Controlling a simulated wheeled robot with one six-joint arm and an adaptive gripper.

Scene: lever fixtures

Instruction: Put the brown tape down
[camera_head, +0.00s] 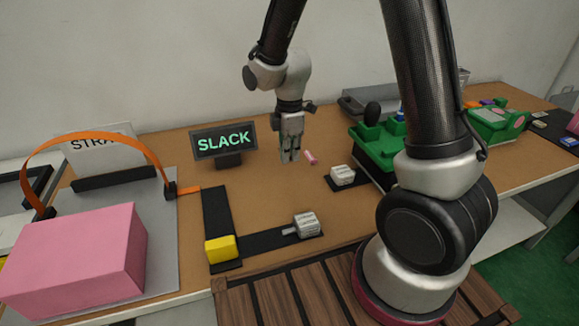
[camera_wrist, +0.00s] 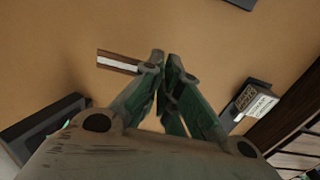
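My gripper (camera_head: 290,158) points down over the middle of the wooden table. In the wrist view its fingertips (camera_wrist: 164,60) are drawn together with only a narrow gap, and I see nothing between them. A short brown strip with a white band (camera_wrist: 118,62) lies just left of the fingertips; its near end meets or passes behind the left finger, and I cannot tell whether they touch. In the head view a small pinkish piece (camera_head: 310,158) lies just right of the fingertips, probably the same thing. No other brown tape is clear.
A screen reading SLACK (camera_head: 224,141) stands left of my gripper. A pink block (camera_head: 75,262) and an orange strap (camera_head: 95,137) are at the left. A yellow block (camera_head: 220,249), a grey-white block (camera_head: 306,224) and another (camera_head: 343,175) stand on dark tracks. Green fixtures (camera_head: 374,150) stand right.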

